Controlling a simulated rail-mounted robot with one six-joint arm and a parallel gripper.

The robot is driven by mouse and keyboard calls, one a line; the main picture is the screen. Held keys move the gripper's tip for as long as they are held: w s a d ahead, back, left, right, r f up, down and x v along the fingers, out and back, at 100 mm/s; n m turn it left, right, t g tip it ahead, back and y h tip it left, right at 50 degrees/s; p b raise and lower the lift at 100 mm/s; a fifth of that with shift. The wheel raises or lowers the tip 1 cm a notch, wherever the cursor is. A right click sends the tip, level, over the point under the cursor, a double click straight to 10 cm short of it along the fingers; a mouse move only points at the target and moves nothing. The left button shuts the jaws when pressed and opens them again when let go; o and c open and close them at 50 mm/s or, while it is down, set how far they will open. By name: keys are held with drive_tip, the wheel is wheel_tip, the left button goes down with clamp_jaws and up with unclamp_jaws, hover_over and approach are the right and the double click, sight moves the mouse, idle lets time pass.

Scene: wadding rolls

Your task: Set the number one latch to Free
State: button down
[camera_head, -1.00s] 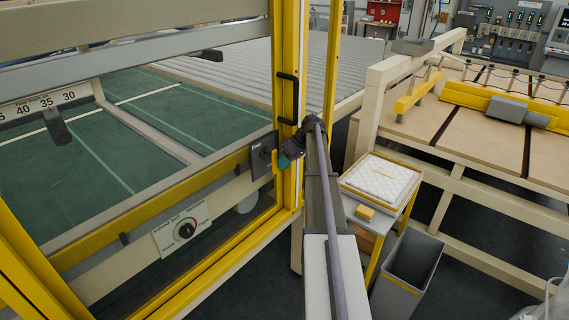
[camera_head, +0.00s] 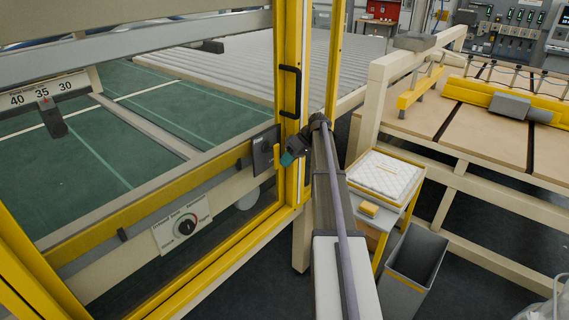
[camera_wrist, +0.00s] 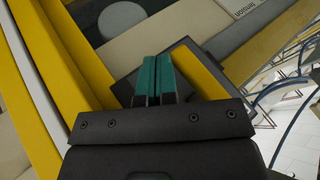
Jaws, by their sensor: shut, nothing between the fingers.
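The latch is a dark plate (camera_head: 263,146) with a yellow lever (camera_head: 278,158), mounted on the yellow-edged rail next to the yellow door post. In the wrist view, the dark plate (camera_wrist: 124,88) and the yellow lever (camera_wrist: 200,67) lie just beyond my fingers. Any number or Free marking on it cannot be read. My gripper (camera_head: 287,159) has teal fingertips, which also show in the wrist view (camera_wrist: 157,72). They are together and empty, just left of the lever in the wrist view. I cannot tell whether they touch the latch.
A black door handle (camera_head: 291,92) is on the yellow post (camera_head: 292,40) above. A round dial (camera_head: 184,226) sits on a panel lower left. A small stand with a white pad (camera_head: 385,174) and a grey bin (camera_head: 414,257) stand to the right of my arm.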

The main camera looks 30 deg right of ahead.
drive_tip(key=d+f+p+v, duration=0.1)
drive_tip(key=p+v, duration=0.6)
drive_tip(key=v, duration=0.5)
drive_tip(key=shift+w+d+p, duration=0.2)
drive_tip(key=shift+p, duration=0.15)
drive_tip(key=shift+f, duration=0.1)
wheel_tip(320, 180, up, 9)
drive_tip(key=s+d+h+p, duration=0.1)
drive_tip(key=s+p, duration=0.1)
drive_tip(key=p, duration=0.8)
drive_tip(key=shift+s+d+f, duration=0.2)
drive_tip(key=shift+d, duration=0.1)
